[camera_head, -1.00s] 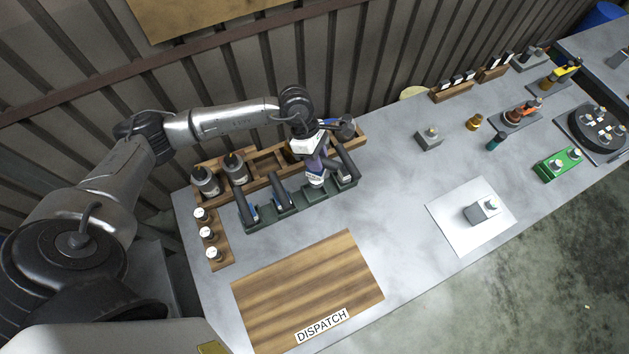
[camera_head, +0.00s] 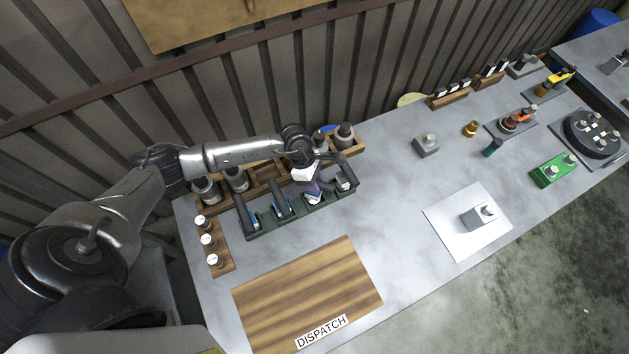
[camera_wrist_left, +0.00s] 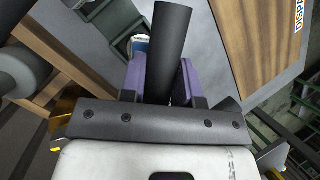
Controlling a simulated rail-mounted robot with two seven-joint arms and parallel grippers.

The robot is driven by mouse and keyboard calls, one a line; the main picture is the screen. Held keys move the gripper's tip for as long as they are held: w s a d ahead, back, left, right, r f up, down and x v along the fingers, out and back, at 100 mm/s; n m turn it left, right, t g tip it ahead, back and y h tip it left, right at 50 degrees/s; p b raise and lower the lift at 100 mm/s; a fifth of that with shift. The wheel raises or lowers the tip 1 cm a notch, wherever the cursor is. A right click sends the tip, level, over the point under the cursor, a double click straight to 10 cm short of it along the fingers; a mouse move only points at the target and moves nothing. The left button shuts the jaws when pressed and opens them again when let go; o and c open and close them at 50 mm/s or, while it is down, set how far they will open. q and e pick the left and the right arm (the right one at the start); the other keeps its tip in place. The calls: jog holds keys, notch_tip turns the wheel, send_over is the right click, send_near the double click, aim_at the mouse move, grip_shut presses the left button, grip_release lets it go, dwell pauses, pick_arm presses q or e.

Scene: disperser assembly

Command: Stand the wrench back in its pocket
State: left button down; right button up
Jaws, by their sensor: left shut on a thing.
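My left gripper (camera_head: 311,188), with purple fingers, is over the dark green tool rack (camera_head: 264,234). My right gripper is not in view.
A wooden rack with grey bottles (camera_head: 236,180) stands behind the tool rack. A small wooden stand with white-capped bottles (camera_head: 208,240) is at its left. The dispatch board (camera_head: 305,295) lies empty in front.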

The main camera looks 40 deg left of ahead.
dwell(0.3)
pick_arm(q)
jog(key=shift+f, duration=0.2)
jog(key=c, duration=0.8)
grip_release()
jog(key=shift+c, duration=0.2)
jog(key=shift+r, duration=0.1)
